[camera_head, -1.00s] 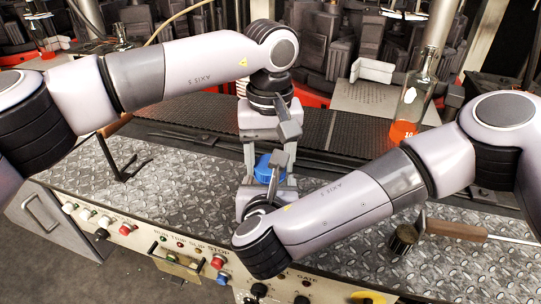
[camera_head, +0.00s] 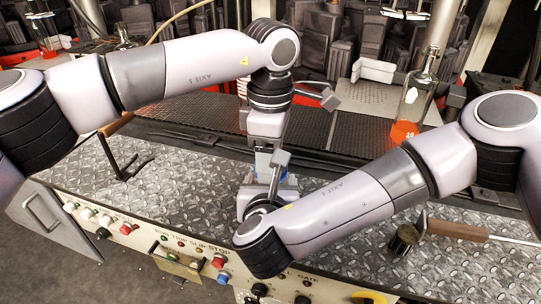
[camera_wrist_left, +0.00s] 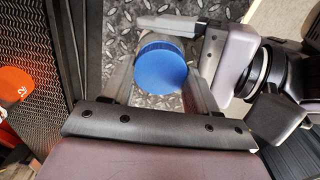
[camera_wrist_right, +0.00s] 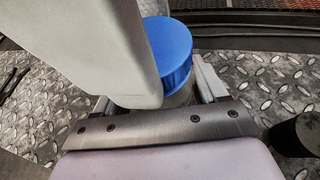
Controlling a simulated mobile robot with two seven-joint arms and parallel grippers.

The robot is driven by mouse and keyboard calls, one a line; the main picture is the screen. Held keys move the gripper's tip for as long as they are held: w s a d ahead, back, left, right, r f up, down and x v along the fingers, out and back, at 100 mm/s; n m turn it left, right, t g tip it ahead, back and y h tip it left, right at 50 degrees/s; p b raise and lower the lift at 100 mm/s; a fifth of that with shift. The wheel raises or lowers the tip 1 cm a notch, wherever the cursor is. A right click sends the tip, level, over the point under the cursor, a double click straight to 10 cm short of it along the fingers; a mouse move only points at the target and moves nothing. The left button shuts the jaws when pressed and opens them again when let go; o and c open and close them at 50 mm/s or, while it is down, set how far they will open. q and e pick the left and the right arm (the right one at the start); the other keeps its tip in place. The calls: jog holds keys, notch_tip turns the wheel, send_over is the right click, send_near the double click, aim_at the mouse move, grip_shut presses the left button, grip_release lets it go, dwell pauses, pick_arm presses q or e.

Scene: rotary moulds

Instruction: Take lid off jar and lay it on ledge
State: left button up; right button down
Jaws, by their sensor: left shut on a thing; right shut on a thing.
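A blue lid (camera_wrist_left: 160,68) sits on a jar, round and seen from above in the left wrist view. In the right wrist view the lid (camera_wrist_right: 170,55) rests on top of the jar (camera_wrist_right: 182,97), whose body is mostly hidden. My left gripper (camera_head: 269,168) comes down from above and is shut on the lid, one finger to each side. My right gripper (camera_head: 268,188) comes from the front, lower down, and is shut on the jar. The arms hide most of the jar in the head view. The metal tread-plate ledge (camera_head: 180,185) lies around them.
A clear bottle with orange content (camera_head: 411,105) stands behind at the right. A wooden-handled tool (camera_head: 455,230) lies at the right on the plate, and a black bracket (camera_head: 122,165) is at the left. Buttons (camera_head: 125,228) line the front panel.

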pick_arm(q)
jog(key=n, duration=0.5)
jog(key=shift+d+r, duration=0.1)
jog(key=shift+d, duration=0.05)
pick_arm(e)
jog(key=shift+s+a, duration=0.2)
jog(key=shift+a, duration=0.15)
pick_arm(q)
jog(key=n, duration=0.4)
jog(key=shift+n, duration=0.3)
jog(key=n, duration=0.4)
jog(key=shift+n, duration=0.4)
jog(key=n, duration=0.4)
jog(key=shift+n, duration=0.4)
jog(key=shift+a, duration=0.2)
pick_arm(e)
jog(key=shift+d, duration=0.1)
pick_arm(q)
jog(key=shift+r, duration=0.25)
pick_arm(e)
jog(key=shift+d, duration=0.1)
pick_arm(q)
jog(key=shift+s+r, duration=0.1)
jog(key=shift+r, duration=0.8)
pick_arm(e)
jog(key=shift+w, duration=0.1)
